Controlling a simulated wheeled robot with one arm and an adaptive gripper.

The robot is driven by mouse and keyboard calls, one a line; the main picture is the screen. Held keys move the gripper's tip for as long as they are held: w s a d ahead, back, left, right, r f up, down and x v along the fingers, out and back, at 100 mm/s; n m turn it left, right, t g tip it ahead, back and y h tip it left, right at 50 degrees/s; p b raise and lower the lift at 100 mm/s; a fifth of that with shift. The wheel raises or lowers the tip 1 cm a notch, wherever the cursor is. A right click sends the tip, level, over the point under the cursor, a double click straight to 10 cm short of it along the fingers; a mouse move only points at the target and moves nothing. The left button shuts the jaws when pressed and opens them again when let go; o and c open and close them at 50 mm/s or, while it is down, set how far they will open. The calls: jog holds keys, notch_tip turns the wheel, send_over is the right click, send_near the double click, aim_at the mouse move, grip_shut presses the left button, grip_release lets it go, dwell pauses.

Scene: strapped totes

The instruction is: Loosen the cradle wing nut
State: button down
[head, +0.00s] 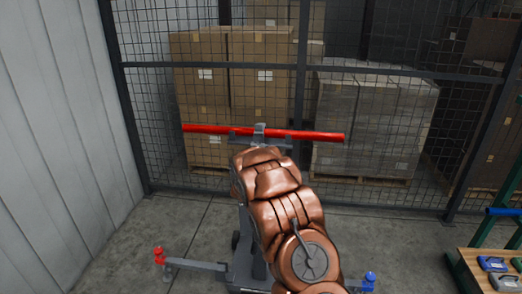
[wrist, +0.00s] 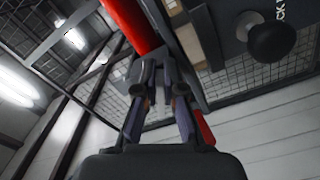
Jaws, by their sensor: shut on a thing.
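A red bar (head: 215,129) lies across a grey cradle (head: 259,132) at the top of a grey stand in the head view. The red bar (wrist: 132,25) and the grey cradle (wrist: 205,50) also show close up in the wrist view. My gripper (wrist: 163,78) is at the cradle, just below the bar in that picture, with its fingers shut on the cradle wing nut. The nut itself is mostly hidden between the fingertips, so its angle cannot be told. In the head view my copper-coloured arm hides my gripper and much of the stand.
A black round knob (wrist: 272,42) sticks out from the grey post beside my fingers. The stand's feet carry a red knob (head: 158,255) and a blue one (head: 369,280). A mesh fence (head: 150,100) closes the back. A wooden bench (head: 470,262) stands at right; the left floor is clear.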

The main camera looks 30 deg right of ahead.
jog(key=c, duration=1.3)
grip_release()
jog(key=shift+s, duration=0.1)
jog(key=shift+v, duration=5.95)
jog(key=shift+a, duration=0.1)
